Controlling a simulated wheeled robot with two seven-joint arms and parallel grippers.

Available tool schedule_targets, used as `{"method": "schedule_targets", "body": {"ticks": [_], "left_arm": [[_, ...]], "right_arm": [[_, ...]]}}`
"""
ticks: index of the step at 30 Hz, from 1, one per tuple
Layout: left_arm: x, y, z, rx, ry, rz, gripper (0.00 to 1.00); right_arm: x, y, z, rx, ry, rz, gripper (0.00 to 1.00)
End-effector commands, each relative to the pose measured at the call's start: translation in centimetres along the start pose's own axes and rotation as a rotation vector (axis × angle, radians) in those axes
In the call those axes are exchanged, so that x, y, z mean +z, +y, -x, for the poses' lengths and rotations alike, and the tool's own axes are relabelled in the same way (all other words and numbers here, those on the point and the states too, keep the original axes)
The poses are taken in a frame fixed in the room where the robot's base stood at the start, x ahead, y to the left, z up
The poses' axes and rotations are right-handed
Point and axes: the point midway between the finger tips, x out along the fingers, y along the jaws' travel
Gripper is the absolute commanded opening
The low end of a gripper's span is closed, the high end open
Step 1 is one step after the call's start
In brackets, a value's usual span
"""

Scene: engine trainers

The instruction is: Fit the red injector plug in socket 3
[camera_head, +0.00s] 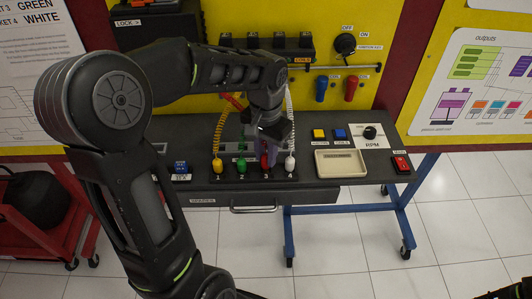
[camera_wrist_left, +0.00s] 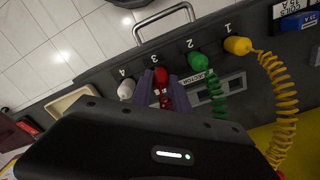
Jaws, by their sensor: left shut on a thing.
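The red injector plug (camera_head: 265,161) is at the place marked 3, between the green plug (camera_head: 241,164) and the white plug (camera_head: 290,163). It also shows in the left wrist view (camera_wrist_left: 161,75), beside the printed 3. My left gripper (camera_head: 268,143) is shut on the red plug from above; its purple-grey fingers (camera_wrist_left: 167,93) flank the plug in the wrist view. Socket 3 is hidden under the plug and fingers. I cannot tell whether the plug is fully seated.
The yellow plug (camera_head: 217,166) with its coiled cord (camera_wrist_left: 284,105) stands at place 1. A beige tray (camera_head: 340,170) and an RPM knob (camera_head: 370,132) lie right on the dark bench (camera_head: 310,193). A drawer handle (camera_wrist_left: 163,21) is at the bench front.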

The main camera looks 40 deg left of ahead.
Motion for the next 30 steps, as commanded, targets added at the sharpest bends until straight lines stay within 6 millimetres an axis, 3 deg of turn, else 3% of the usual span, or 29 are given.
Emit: {"method": "schedule_targets", "body": {"ticks": [22, 23, 26, 30], "left_arm": [[0.0, 0.0, -1.2, 0.000, 0.000, 0.000, 0.00], [0.0, 0.0, -1.1, 0.000, 0.000, 0.000, 0.24], [0.0, 0.0, -1.1, 0.000, 0.000, 0.000, 0.32], [0.0, 0.0, -1.1, 0.000, 0.000, 0.000, 0.32]], "right_arm": [[0.0, 0.3, -0.9, 0.000, 0.000, 0.000, 0.00], [0.0, 0.3, -0.8, 0.000, 0.000, 0.000, 0.00], [0.0, 0.3, -0.8, 0.000, 0.000, 0.000, 0.00], [0.0, 0.3, -0.8, 0.000, 0.000, 0.000, 0.00]]}}
